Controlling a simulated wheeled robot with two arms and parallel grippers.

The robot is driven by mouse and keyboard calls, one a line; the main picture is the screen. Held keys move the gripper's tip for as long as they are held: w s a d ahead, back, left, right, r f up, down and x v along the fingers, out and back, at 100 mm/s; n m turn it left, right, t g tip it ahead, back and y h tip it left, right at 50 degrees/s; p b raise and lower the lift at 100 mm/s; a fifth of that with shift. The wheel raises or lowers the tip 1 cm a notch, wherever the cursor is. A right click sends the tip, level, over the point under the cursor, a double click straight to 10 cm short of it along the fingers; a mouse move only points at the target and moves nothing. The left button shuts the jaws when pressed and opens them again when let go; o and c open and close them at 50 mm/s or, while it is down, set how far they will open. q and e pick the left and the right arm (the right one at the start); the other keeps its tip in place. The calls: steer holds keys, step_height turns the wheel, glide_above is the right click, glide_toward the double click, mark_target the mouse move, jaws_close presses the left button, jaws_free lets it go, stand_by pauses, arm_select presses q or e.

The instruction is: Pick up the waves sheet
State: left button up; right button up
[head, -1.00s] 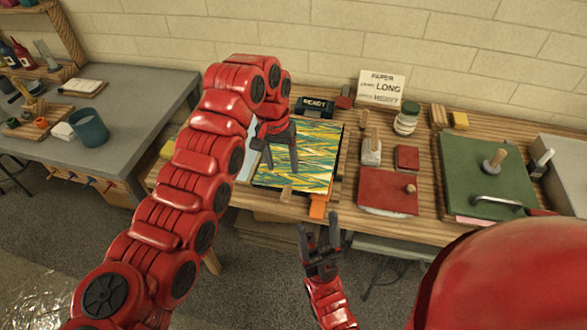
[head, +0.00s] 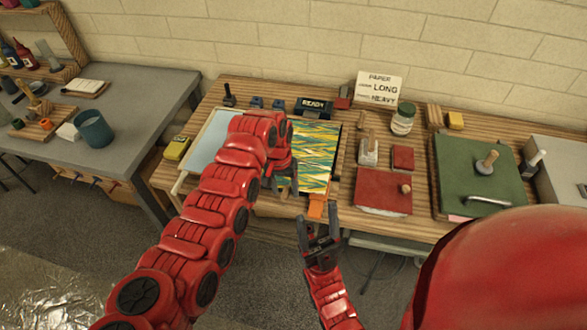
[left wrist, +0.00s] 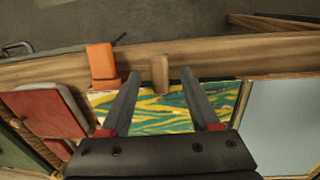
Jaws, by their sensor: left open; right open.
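The waves sheet (head: 318,150), with yellow, green and white wavy bands, lies at the middle of the wooden bench. It also shows in the left wrist view (left wrist: 160,115), under my gripper. My left gripper (head: 282,185) is open at the sheet's front left part, and my arm hides the sheet's left side. In the left wrist view the open fingers (left wrist: 160,72) reach over the sheet's front edge, with a small wooden tab (left wrist: 160,68) between their tips. I cannot tell whether they touch it. My right gripper (head: 320,238) is open and empty in front of the bench.
An orange tab (head: 316,206) sticks out at the sheet's front edge. A pale blue tray (head: 207,142) is left of it, partly behind my arm.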

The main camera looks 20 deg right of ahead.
arm_select(q)
jaws_close()
